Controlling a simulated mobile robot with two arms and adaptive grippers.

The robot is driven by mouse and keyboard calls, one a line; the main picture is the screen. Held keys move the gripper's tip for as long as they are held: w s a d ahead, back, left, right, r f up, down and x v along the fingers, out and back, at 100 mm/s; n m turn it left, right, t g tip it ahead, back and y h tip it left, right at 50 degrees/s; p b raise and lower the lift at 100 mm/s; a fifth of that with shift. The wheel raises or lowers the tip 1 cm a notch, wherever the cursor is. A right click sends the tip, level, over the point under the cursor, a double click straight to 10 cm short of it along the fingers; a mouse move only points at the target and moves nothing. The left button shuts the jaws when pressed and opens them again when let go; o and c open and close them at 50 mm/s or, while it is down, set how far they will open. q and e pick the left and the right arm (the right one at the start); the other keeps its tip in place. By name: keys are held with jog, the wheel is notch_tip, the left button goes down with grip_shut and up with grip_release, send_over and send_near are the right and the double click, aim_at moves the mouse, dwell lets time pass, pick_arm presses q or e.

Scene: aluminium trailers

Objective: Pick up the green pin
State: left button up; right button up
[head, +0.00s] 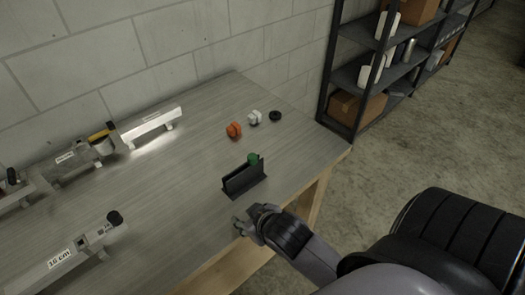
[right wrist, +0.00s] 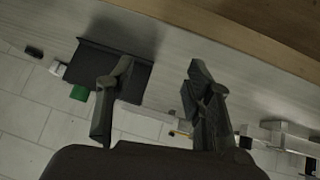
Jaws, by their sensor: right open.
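The green pin (head: 253,159) is a short cylinder at the far side of a black holder (head: 243,180) on the workbench. The holder hides its lower part, and I cannot tell whether it sits in the holder. It also shows in the right wrist view (right wrist: 80,93), beside the dark holder (right wrist: 138,83) and left of my fingers. My right gripper (head: 245,217) is open and empty near the bench's front edge, on the near side of the holder. Its two fingers (right wrist: 161,68) stand apart in the right wrist view. My left gripper is not in view.
An orange part (head: 234,130), a white part (head: 254,117) and a black ring (head: 275,116) lie behind the holder. Metal trailers (head: 151,125) stand at the left. A block wall backs the workbench (head: 185,190); a dark shelf (head: 350,75) stands past its right end.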

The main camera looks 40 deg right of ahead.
jog(key=w+a+r+n+t+y, duration=0.25)
jog(key=w+r+t, duration=0.25)
jog(key=w+r, duration=0.45)
jog(key=w+a+r+n+t+y, duration=0.1)
jog(key=w+a+r+t, duration=0.2)
jog(key=w+r+t, duration=0.65)
jog(key=s+a+r+n+g+y, duration=0.3)
jog(key=a+r+n+g+y, duration=0.35)
jog(key=n+y, duration=0.2)
jog(key=s+a+r+n+g+y, duration=0.3)
jog(key=a+r+n+g+y, duration=0.3)
jog(key=a+n+y, duration=0.25)
jog(key=g+h, duration=1)
jog(key=h, duration=1)
send_over(252, 156)
notch_tip(252, 156, down, 11)
jog(key=f, duration=0.3)
jog(key=f+p, duration=0.1)
jog(key=f, duration=0.3)
jog(key=f+p, duration=0.1)
jog(key=f, duration=0.3)
jog(key=shift+s+a, duration=0.25)
jog(key=shift+a, duration=0.15)
jog(key=f+p, duration=0.2)
jog(key=f, duration=0.1)
jog(key=d+f, duration=0.1)
jog(key=shift+w+f+p, duration=0.15)
jog(key=shift+f+p, duration=0.25)
jog(key=shift+f, duration=0.35)
jog(key=shift+a, duration=0.1)
